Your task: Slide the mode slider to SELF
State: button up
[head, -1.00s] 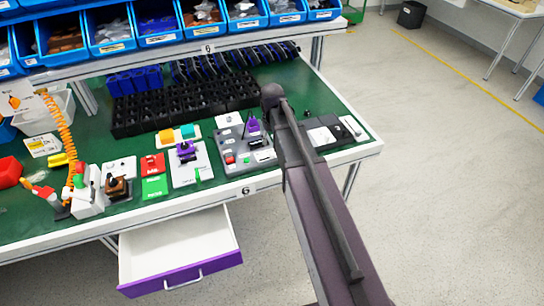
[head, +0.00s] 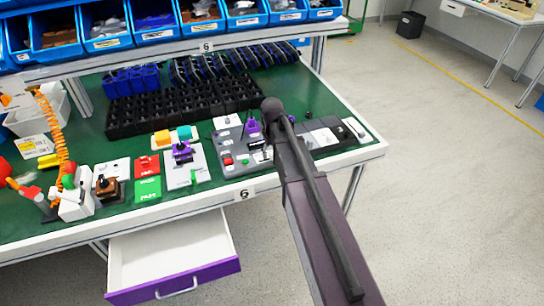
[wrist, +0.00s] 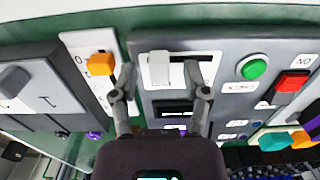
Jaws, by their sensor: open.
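The mode slider appears to be the white block-shaped knob (wrist: 160,68) in a dark horizontal slot on a grey panel (wrist: 225,62) in the wrist view. The knob sits at the left end of the slot in that picture. My gripper (wrist: 162,92) is open, with one finger to the left of the knob and the other to its lower right. I cannot tell whether either finger touches anything. The SELF label is not readable. In the head view the grey panel (head: 232,163) is partly covered by my arm, and my gripper is hidden there.
An orange knob (wrist: 100,64) on a white plate is close to the left finger. A green button (wrist: 254,68) and a red switch (wrist: 291,83) are on the right. A black crate (head: 185,105) stands behind the panels on the green bench. A drawer (head: 170,255) hangs open below.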

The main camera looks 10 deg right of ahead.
jog(key=shift+f, duration=0.15)
grip_shut()
dwell(0.4)
